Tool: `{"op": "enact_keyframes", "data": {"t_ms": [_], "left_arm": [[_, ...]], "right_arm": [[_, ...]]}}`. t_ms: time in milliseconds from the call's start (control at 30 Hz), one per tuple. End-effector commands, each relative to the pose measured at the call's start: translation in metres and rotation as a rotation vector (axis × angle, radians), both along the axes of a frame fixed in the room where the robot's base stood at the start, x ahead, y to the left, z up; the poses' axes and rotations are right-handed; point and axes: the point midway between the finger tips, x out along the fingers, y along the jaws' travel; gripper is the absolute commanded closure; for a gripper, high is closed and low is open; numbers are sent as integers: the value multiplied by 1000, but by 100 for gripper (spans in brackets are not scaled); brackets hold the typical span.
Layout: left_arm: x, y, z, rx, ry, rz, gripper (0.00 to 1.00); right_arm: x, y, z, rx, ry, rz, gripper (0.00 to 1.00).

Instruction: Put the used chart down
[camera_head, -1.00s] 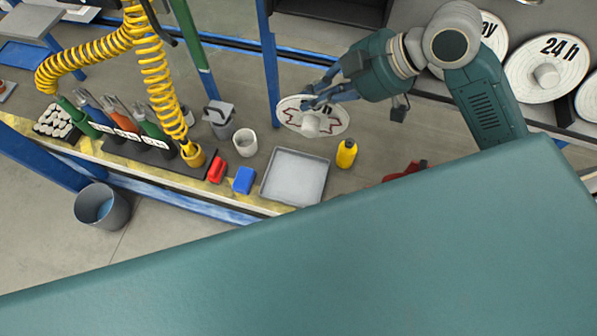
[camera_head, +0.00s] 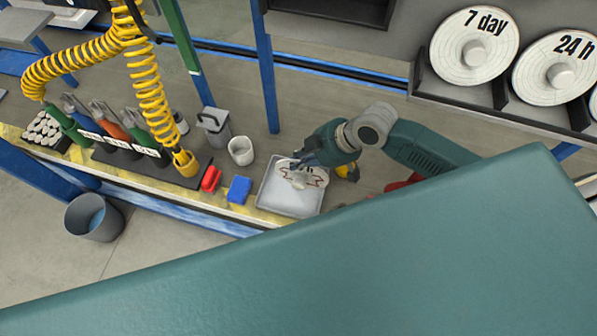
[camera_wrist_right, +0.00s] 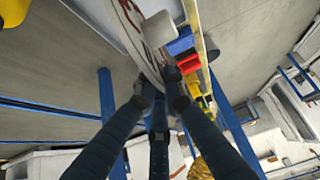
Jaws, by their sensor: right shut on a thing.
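The used chart (camera_head: 312,178) is a white disc with a dark red trace and a pale hub. In the head view it is over the grey square tray (camera_head: 270,203) on the bench; I cannot tell whether it touches the tray. My right gripper (camera_head: 297,163) is shut on the chart's edge from the far side. In the right wrist view the chart (camera_wrist_right: 130,25) is seen nearly edge-on, with its hub sticking out, and the fingers of the right gripper (camera_wrist_right: 160,95) meet at its rim. My left gripper is not in view.
A blue block (camera_head: 239,189), a red block (camera_head: 211,178) and a white cup (camera_head: 241,151) are left of the tray. A yellow bottle (camera_head: 347,172) is close on its right, partly hidden by my arm. Charts marked 7 day (camera_head: 470,62) and 24 h (camera_head: 541,82) stand in a rack.

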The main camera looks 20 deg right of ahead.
Motion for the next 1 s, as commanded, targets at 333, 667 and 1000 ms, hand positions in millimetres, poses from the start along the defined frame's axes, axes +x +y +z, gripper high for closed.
{"op": "enact_keyframes", "data": {"t_ms": [333, 667, 1000], "left_arm": [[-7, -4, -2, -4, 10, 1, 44], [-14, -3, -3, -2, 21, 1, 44], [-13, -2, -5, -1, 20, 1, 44]], "right_arm": [[-1, 0, -42, 0, 2, 0, 100], [0, 0, -70, 1, -1, 1, 100], [0, 0, -73, 1, -1, 1, 84]]}}
